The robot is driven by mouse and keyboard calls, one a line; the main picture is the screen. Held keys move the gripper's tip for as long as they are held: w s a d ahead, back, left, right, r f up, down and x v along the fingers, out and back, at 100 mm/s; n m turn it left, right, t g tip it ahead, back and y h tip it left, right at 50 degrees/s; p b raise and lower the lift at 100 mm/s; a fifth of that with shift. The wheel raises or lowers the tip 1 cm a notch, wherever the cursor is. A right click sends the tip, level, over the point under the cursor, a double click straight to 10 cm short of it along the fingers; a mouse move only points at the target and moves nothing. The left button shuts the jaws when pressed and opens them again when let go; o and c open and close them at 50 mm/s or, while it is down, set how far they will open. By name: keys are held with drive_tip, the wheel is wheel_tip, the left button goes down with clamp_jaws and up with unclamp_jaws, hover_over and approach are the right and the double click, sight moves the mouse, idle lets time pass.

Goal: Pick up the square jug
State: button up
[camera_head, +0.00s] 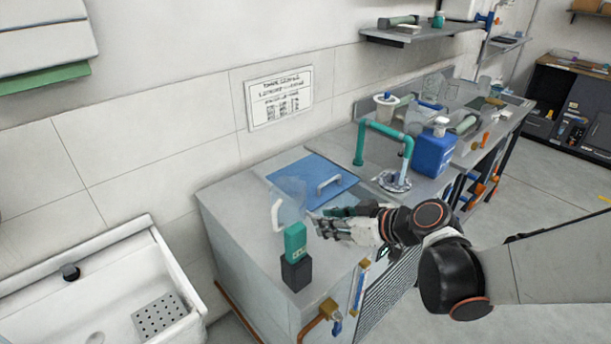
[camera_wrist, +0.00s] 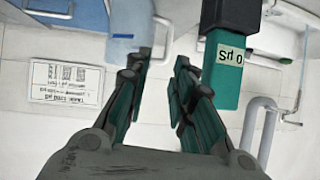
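A translucent pale jug (camera_head: 291,190) with a white handle stands near the left end of the grey counter in the head view; I take it for the square jug. Its clear sides make its outline faint. A pale bluish body (camera_wrist: 126,20) beyond the left fingertip in the wrist view may be the same jug; I cannot be sure. My gripper (camera_head: 322,220) is just right of the jug, above the counter, pointing left. In the wrist view my gripper (camera_wrist: 163,60) has its green-padded fingers apart, with only pale background between them.
A green block (camera_head: 295,241) on a black base stands at the counter's front left; it is close to the right finger in the wrist view (camera_wrist: 227,75). A blue lid (camera_head: 312,180) with a handle, a green pipe (camera_head: 384,131) and a blue canister (camera_head: 433,155) lie farther right.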

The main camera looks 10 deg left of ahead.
sight(276, 228)
drive_tip(key=w+a+f+b, duration=0.1)
drive_tip(key=w+a+f, duration=0.1)
drive_tip(key=a, duration=0.3)
drive_tip(key=w+a+f+n+y+b, duration=0.1)
drive_tip(key=w+a+f+b, duration=0.1)
drive_tip(key=a+f, duration=0.1)
drive_tip(key=w+a+f+n+y+b, duration=0.1)
drive_tip(key=w+a+f+b, duration=0.1)
drive_tip(key=a, duration=0.4)
drive_tip(key=shift+w+a+f, duration=0.35)
drive_tip(key=shift+w+f, duration=0.2)
drive_tip(key=shift+f, duration=0.15)
clamp_jaws()
